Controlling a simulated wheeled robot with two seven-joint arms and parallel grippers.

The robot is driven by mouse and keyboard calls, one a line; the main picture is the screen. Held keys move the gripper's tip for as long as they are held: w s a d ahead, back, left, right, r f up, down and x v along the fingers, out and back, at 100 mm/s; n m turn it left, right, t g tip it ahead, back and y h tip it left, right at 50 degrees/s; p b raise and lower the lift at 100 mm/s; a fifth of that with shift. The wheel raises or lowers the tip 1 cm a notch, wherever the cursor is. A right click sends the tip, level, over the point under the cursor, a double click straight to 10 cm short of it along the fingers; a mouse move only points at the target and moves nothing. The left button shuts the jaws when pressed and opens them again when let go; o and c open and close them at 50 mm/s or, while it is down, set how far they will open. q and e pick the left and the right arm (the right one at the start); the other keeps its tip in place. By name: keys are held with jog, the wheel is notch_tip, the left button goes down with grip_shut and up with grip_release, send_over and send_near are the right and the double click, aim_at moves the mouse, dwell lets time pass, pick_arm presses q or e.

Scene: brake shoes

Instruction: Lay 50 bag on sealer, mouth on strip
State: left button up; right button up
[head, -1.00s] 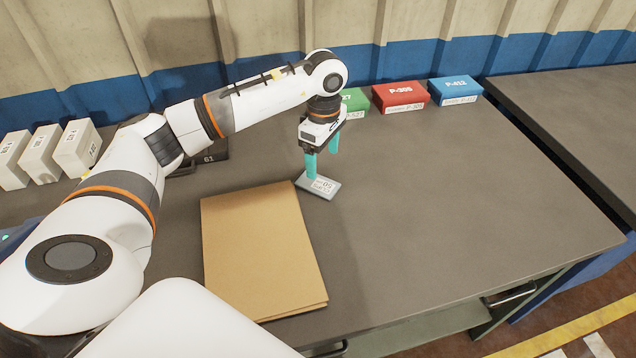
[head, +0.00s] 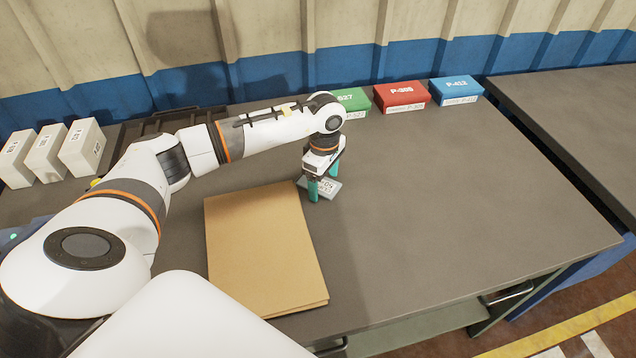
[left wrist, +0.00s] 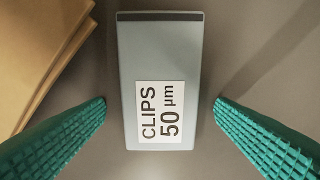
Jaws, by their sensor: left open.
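The 50 bag (head: 331,192) is a small flat grey pouch lying on the table. In the left wrist view the bag (left wrist: 160,62) shows a white label reading "CLIPS 50 µm" and a dark band across its far end. My left gripper (head: 322,185) is open just above it. Its teal fingers stand on either side of the bag, with a gap on each side in the left wrist view. My right gripper is out of view. I cannot clearly make out the sealer; a device with a green light (head: 13,237) is cut off at the left edge.
A brown cardboard folder (head: 262,250) lies close to the left of the bag. Green (head: 352,101), red (head: 401,96) and blue (head: 456,90) boxes stand at the back. White boxes (head: 45,152) stand at the back left. The table's right side is clear.

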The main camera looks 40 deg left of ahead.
pick_arm(q)
jog(key=shift+f, duration=0.15)
jog(key=c, duration=1.1)
